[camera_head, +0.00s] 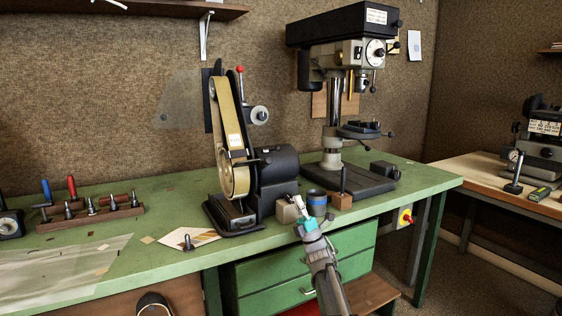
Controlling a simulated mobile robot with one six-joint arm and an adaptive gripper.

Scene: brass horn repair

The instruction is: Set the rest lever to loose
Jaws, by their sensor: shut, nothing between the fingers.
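The belt grinder (232,150) stands upright on the green bench, with a tan belt and a dark motor housing. A small dark rest (247,161) juts out across the front of the belt, but a lever on it is too small to make out, so I cannot tell its setting. A red-knobbed lever (240,70) stands at the top of the grinder. My gripper (299,206) is shut and empty, reaching up from the bottom of the view to the bench's front edge. It is below and to the right of the rest, apart from the grinder.
A beige block (287,212), a blue-banded cup (317,202) and a wooden block with a dark peg (341,200) stand close around my gripper. A drill press (335,120) stands behind to the right. The green bench (140,215) has free room left of the grinder.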

